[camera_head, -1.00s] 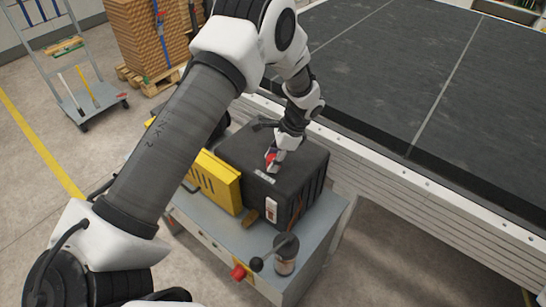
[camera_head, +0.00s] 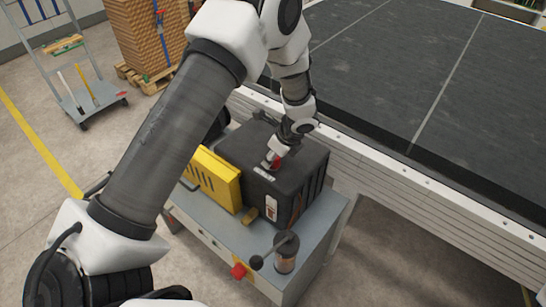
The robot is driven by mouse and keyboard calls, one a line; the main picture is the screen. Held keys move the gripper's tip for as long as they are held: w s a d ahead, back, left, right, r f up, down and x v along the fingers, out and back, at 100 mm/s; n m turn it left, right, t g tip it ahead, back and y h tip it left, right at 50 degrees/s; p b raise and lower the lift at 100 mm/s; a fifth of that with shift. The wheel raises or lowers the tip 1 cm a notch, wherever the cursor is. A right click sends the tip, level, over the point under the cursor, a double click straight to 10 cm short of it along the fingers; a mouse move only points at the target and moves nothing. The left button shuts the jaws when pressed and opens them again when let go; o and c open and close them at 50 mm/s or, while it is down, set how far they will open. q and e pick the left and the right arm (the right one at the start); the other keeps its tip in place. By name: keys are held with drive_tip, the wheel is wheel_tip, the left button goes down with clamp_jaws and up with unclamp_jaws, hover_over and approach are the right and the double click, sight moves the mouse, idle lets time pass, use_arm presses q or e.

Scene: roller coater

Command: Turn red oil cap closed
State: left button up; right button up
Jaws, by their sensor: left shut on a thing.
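The red oil cap (camera_head: 275,160) sits on top of a black box-shaped unit (camera_head: 305,165). My left gripper (camera_head: 272,160) points down at the cap from above and is shut on it. The fingers cover part of the cap, so only a small red patch shows and how far it is turned cannot be told. My right gripper does not show in this view.
The unit stands on a grey cart (camera_head: 318,232) beside a yellow panel (camera_head: 215,178). A large dark conveyor bed (camera_head: 400,80) lies behind. A hand trolley (camera_head: 82,105) stands far left.

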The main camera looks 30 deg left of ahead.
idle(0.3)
use_arm(q)
drive_tip(key=o, duration=1.1)
drive_tip(key=shift+o, duration=0.2)
drive_tip(key=shift+d+r, duration=0.2)
drive_tip(key=shift+r, duration=0.3)
drive_tip(key=v, duration=1.1)
